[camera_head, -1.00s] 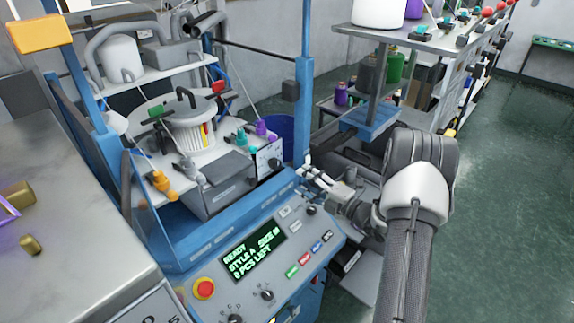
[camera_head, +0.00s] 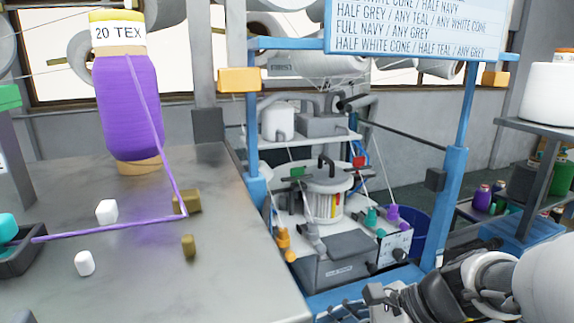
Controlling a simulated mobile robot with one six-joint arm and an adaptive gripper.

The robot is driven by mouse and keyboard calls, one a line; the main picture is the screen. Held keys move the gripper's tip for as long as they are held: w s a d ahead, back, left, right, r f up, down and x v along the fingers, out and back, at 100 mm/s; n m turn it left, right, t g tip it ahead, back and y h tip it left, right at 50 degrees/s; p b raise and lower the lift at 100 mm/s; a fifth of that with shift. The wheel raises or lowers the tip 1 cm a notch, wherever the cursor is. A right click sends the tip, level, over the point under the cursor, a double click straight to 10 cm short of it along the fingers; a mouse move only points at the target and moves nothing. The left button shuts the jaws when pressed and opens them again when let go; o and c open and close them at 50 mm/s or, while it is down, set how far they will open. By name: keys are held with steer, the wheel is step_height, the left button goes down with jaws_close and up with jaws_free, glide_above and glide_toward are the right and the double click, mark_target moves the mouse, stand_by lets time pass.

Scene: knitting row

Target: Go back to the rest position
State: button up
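My gripper (camera_head: 378,296) is at the bottom of the view, right of centre, at the end of my arm (camera_head: 470,283), which comes in from the right edge. It is in front of the blue-framed knitting machine (camera_head: 457,160), near its lower front. Its fingers are small and partly cut off by the frame's lower edge, so I cannot tell whether they are open or shut. I see nothing held in it.
A metal table (camera_head: 130,260) at left bears a purple yarn cone (camera_head: 128,105), white and brass blocks, and a dark tray (camera_head: 22,262). A sign (camera_head: 420,28) hangs above the machine. A shelf (camera_head: 545,127) stands at right, with a blue bin (camera_head: 410,225) behind the machine.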

steer(key=s+d+f+n+t+h+b, duration=0.1)
steer(key=s+d+n+h+b, duration=0.1)
steer(key=s+n, duration=0.5)
steer(key=s+d+f+n+t+h+b, duration=0.1)
steer(key=s+d+n+h+b, duration=0.1)
steer(key=s+n+h, duration=0.5)
steer(key=d+n, duration=0.1)
steer(key=n, duration=0.5)
steer(key=shift+s+d+f, duration=0.3)
steer(key=shift+s+d, duration=0.05)
steer(key=shift+d, duration=0.05)
steer(key=shift+c, duration=0.6)
